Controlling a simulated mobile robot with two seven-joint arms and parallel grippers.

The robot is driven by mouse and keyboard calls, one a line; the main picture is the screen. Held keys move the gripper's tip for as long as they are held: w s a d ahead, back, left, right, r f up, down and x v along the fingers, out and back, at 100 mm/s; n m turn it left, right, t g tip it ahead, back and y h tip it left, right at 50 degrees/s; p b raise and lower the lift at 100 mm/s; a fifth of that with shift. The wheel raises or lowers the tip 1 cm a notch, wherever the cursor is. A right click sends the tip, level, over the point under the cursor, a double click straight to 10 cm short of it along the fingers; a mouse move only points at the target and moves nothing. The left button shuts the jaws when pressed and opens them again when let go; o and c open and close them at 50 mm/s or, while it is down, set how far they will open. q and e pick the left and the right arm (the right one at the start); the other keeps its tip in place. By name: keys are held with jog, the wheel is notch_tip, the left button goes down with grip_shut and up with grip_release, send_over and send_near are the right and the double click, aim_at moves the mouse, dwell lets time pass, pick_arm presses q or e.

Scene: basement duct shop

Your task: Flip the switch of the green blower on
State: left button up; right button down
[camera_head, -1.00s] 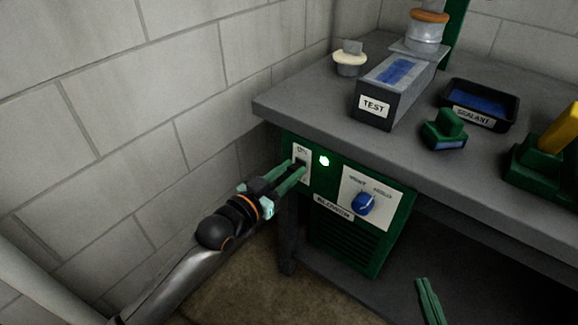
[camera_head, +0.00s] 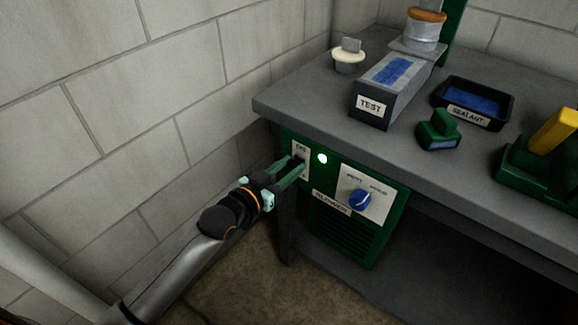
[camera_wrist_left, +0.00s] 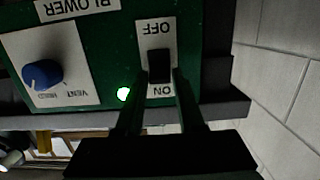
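The green blower (camera_head: 343,238) hangs under the bench top. Its white switch plate (camera_head: 301,160), marked ON and OFF, is at the front's left. A lit lamp (camera_head: 322,158) is beside the plate. In the left wrist view, which is upside down, the black switch (camera_wrist_left: 160,66) sits between OFF and ON, closer to ON. My left gripper (camera_head: 296,164) is at the plate. Its two fingers (camera_wrist_left: 162,78) are apart, one on each side of the switch in that view; contact is unclear. My right gripper is out of view.
A blue knob (camera_head: 361,199) is right of the lamp. The bench top (camera_head: 300,98) overhangs the blower and holds a TEST duct (camera_head: 371,107), a sealant tray (camera_head: 468,118) and a green-handled block (camera_head: 438,130). A block wall (camera_head: 150,120) is close on the left.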

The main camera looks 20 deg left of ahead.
pick_arm(q)
jog(key=o, duration=0.3)
jog(key=shift+o, duration=0.2)
jog(key=shift+s, duration=0.1)
jog(key=p+v, duration=0.2)
jog(key=v, duration=1)
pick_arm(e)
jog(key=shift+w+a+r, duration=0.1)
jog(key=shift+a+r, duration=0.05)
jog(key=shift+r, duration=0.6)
pick_arm(q)
jog(key=shift+s+a, duration=0.1)
jog(key=shift+s, duration=0.05)
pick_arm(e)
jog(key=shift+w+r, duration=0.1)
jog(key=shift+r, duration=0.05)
